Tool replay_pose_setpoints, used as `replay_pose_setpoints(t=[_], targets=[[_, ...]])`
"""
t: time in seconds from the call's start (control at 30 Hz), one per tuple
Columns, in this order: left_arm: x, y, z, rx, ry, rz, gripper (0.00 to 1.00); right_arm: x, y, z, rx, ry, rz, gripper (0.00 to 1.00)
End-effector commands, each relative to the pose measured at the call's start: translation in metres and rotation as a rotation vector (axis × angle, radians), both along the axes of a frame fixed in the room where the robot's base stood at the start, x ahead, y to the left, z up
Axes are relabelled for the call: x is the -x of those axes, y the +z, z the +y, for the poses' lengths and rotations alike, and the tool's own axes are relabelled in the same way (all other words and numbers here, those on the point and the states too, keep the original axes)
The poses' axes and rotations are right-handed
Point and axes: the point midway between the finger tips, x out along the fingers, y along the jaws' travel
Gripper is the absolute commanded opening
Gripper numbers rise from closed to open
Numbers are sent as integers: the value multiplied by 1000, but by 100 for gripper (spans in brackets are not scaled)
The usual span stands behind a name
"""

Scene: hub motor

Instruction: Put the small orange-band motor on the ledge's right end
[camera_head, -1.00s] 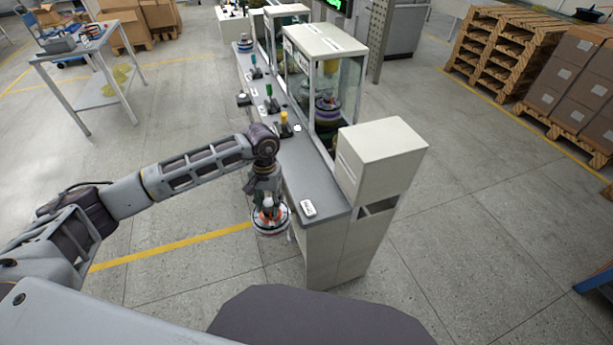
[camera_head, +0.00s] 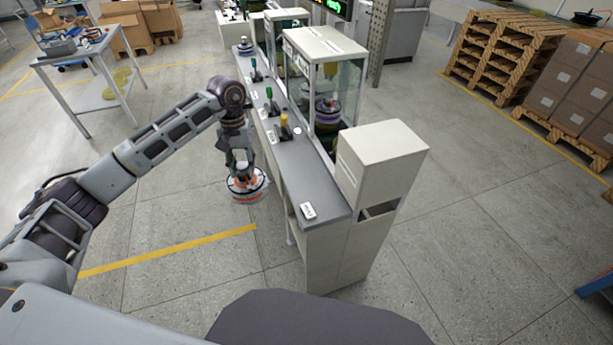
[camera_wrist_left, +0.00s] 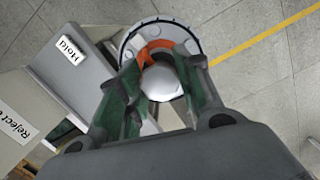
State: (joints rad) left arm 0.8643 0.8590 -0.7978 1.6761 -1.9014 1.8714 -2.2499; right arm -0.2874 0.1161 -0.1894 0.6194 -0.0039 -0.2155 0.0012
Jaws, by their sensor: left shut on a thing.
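The orange-band motor (camera_head: 246,190), a round white and grey disc with an orange ring, hangs in my left gripper (camera_head: 240,168). In the left wrist view the motor (camera_wrist_left: 155,30) sits between the green fingers of the gripper (camera_wrist_left: 163,80), which are shut on its white hub. In the head view the motor appears left of the grey ledge (camera_head: 325,195), over the floor and apart from the ledge. The ledge's near end, with a small white label (camera_head: 308,211), is bare otherwise. My right gripper is not in view.
Levers with green and yellow (camera_head: 284,121) handles stand along the ledge. A glass case (camera_head: 340,85) with a purple-band motor (camera_head: 327,112) inside and a white box (camera_head: 382,160) border its right side. Another motor (camera_head: 245,48) sits at the far end.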

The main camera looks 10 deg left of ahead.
Motion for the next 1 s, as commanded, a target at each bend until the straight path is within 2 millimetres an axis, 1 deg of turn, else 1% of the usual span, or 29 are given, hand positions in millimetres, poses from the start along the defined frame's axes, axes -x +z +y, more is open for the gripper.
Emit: replay_pose_setpoints(t=[0.03, 0.1, 0.2, 0.33, 0.57, 0.83, 1.0], targets=[[-2, 11, 5, 3, 42, -5, 0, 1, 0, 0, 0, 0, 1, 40], [-3, 21, 10, 1, 97, -3, 0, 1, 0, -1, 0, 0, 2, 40], [-3, 32, 16, 2, 172, -4, 0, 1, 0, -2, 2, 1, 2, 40], [-1, 42, 21, 2, 261, -2, 0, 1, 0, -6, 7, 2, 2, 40], [5, 50, 23, 1, 405, -2, 0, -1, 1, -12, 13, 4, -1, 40], [13, 51, 23, 3, 569, -3, 0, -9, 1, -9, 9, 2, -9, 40], [17, 50, 24, 0, 658, -2, 0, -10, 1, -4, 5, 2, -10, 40]])
